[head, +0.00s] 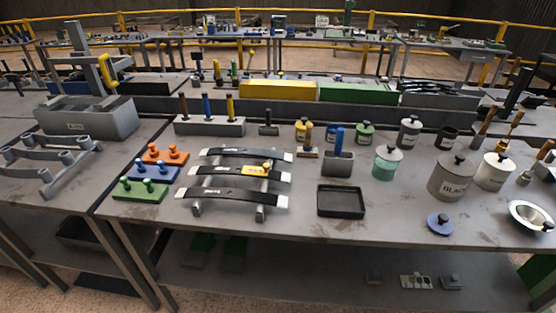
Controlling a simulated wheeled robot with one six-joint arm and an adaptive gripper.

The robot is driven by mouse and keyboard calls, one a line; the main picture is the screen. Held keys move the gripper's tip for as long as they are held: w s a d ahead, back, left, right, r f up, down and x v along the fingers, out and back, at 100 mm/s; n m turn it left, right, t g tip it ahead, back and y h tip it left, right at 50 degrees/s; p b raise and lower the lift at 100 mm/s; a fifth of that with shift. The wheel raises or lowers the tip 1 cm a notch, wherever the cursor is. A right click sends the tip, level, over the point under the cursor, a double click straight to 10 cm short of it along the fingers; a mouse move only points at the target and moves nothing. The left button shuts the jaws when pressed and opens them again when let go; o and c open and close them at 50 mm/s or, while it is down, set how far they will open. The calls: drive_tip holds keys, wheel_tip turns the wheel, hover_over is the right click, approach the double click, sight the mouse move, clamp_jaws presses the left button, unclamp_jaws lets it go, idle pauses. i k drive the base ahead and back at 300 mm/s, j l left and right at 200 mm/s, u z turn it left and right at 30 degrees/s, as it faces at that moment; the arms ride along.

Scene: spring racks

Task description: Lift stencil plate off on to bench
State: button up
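Three dark, curved leaf springs with pale ends lie one behind another across a grey rack (196,209) on the bench (290,215). They are the rear spring (240,153), the middle spring (215,170) and the front spring (230,195). A small yellow piece (258,169) lies on the right part of the middle spring. It may be the stencil plate, but it is too small to be sure. My gripper does not show in the head view.
Orange, blue and green pegged blocks (165,154) stand left of the springs. A dark, shallow tray (341,201) lies to their right. Lidded pots, including a large grey pot (452,178), stand further right. Bare bench lies in front of the springs and tray.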

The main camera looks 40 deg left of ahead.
sight(266, 167)
drive_tip(key=k+u, duration=0.1)
drive_tip(key=u, duration=0.25)
drive_tip(key=k+j+u, duration=0.1)
drive_tip(key=u, duration=0.25)
drive_tip(key=j+u, duration=0.15)
drive_tip(key=u, duration=0.2)
drive_tip(key=k, duration=0.05)
